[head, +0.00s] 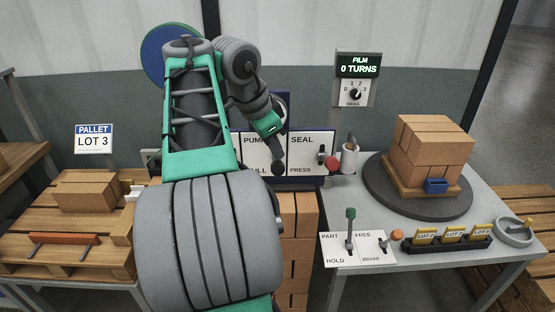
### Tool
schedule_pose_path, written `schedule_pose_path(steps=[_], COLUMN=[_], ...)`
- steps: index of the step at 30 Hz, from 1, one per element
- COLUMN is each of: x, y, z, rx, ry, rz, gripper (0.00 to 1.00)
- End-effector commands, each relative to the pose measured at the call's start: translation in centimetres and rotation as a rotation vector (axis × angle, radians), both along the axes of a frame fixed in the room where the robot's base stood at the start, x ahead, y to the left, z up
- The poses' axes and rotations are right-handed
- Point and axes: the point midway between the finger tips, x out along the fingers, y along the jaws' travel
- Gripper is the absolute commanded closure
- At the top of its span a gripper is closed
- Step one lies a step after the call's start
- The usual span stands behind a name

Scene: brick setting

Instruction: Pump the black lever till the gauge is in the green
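The PUMP/PULL panel (252,146) stands at the middle, partly covered by my arm. A black round knob (278,169), which looks like the black lever's end, shows low on this panel. My gripper (279,156) points down just above the knob and overlaps it in the picture. I cannot tell whether it touches the knob, and its fingers are too small to read as open or shut. No gauge face or needle can be made out. A blue disc with a green edge (155,58) shows behind my arm, mostly hidden.
Beside PUMP is a SEAL/PRESS panel (309,148) with a red knob (332,163). A turntable (374,197) with stacked bricks (430,145) is at right. A green-knobbed lever (350,216) stands in front. A pallet table (60,262) is at left.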

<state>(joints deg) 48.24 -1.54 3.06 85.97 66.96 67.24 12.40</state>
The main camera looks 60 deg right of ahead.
Motion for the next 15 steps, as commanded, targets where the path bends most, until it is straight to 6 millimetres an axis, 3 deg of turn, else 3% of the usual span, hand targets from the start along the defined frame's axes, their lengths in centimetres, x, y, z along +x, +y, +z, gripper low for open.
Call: schedule_pose_path(steps=[15], x=[-0.13], y=[0.25], z=[-0.69], rx=[0.001], ry=[0.001], rz=[0.001], gripper=[1.00])
